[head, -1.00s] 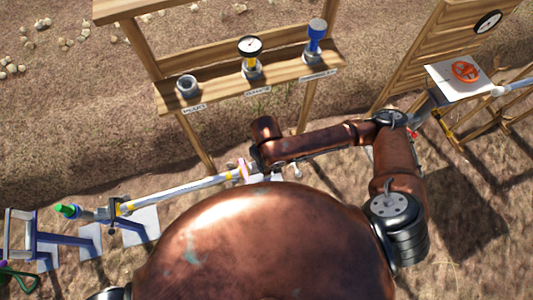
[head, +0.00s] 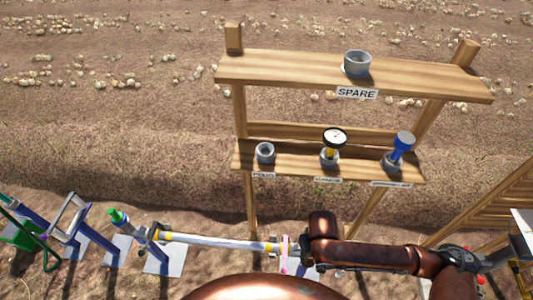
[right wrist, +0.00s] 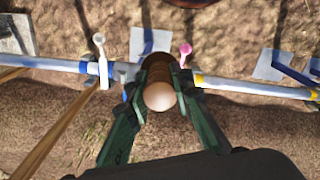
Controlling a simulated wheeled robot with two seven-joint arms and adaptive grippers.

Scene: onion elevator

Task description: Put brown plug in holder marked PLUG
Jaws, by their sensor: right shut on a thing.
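My right gripper (right wrist: 160,72) is shut on the brown plug (right wrist: 160,97), whose pale round end faces the right wrist camera. In the head view my copper right arm hides most of the gripper and the plug. An empty grey ring holder (head: 265,153) is at the left of the lower shelf, with a label (head: 263,175) too small to read surely. Another empty ring holder (head: 357,64) on the upper shelf is marked SPARE (head: 357,93). My left gripper is out of view.
A gauge (head: 334,138) and a blue-topped part (head: 403,142) fill the other lower holders. A pipe (head: 215,240) with white and pink handles (right wrist: 185,50) runs below the rack. A wooden frame (head: 495,205) stands right.

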